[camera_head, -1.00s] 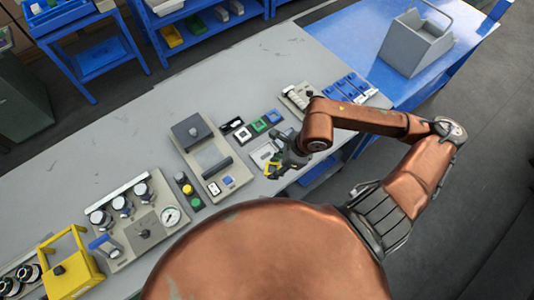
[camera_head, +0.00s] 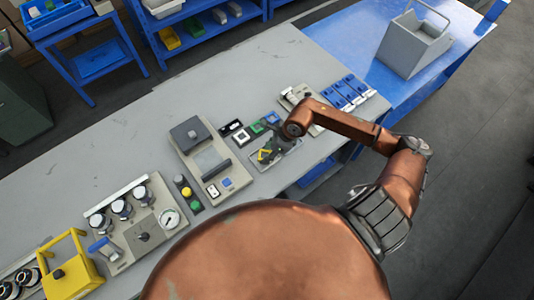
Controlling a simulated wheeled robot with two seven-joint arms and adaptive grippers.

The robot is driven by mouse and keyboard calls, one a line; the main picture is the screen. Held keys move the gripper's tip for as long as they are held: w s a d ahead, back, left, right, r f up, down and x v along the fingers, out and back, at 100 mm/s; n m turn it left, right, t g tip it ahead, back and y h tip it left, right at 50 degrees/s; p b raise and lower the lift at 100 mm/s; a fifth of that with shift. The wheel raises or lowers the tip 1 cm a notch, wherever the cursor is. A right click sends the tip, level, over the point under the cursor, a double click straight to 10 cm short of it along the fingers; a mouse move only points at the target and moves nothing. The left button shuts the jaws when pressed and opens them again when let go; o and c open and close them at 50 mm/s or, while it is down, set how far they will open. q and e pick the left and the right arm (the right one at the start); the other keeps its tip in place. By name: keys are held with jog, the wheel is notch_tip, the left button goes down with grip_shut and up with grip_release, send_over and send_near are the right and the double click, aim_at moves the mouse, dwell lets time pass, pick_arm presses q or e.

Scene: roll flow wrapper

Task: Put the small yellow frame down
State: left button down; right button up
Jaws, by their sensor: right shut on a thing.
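My right gripper (camera_head: 268,151) reaches in from the right and is shut on the small yellow frame (camera_head: 264,156). The frame is low over a light, flat plate (camera_head: 283,155) near the front edge of the grey workbench. Whether the frame touches the plate cannot be told, as the dark fingers cover part of it. My left gripper is not in view.
Black (camera_head: 231,128), white (camera_head: 241,137), green (camera_head: 257,126) and blue (camera_head: 272,117) small frames lie just behind. A panel with a black block (camera_head: 190,132) stands left. A panel with knobs (camera_head: 142,236) and a big yellow frame (camera_head: 72,280) are farther left.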

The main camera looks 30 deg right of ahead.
jog(key=shift+f, duration=0.35)
jog(key=o, duration=0.7)
jog(key=shift+f, duration=0.1)
jog(key=v, duration=1.2)
jog(key=shift+a, duration=0.1)
